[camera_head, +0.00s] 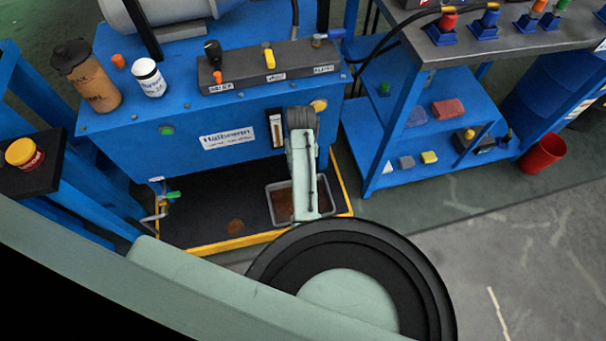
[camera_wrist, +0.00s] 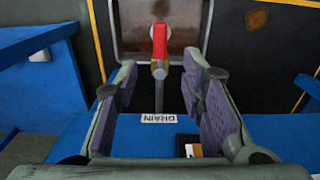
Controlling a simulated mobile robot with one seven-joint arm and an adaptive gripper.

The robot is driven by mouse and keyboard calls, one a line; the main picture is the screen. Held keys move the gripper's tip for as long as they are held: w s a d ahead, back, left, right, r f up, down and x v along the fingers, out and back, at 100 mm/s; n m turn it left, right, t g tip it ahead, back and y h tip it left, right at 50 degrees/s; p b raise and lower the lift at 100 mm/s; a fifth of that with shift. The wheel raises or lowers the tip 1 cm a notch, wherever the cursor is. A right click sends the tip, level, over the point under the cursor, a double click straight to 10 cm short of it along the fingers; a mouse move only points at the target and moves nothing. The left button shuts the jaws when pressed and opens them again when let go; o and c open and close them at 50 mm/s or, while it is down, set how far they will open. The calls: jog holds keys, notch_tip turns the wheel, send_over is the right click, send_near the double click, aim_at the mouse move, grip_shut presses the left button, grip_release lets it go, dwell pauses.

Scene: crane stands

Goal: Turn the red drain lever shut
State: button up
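The red drain lever (camera_wrist: 159,42) shows in the wrist view, pointing up the picture in line with its pipe. It sits on a brass valve (camera_wrist: 159,70) above an upside-down DRAIN label (camera_wrist: 158,119). My gripper (camera_wrist: 161,76) is open and empty, its two padded fingers on either side of the valve and pipe, with a gap on each side. The red lever reaches past the fingertips. In the head view my arm hides the lever, and the fingers cannot be made out there.
The blue tank (camera_head: 118,143) stands over a yellow-edged dark floor tray. A grey drip pan (camera_head: 271,205) with brown liquid lies below my arm; it also shows in the wrist view (camera_wrist: 122,45). A green-handled valve (camera_head: 174,195) is at left. A blue shelf (camera_head: 400,180) stands at right.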

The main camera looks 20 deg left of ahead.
notch_tip(320, 180, down, 9)
jog(key=shift+r, duration=0.15)
jog(key=shift+c, duration=0.4)
grip_shut()
dwell(0.6)
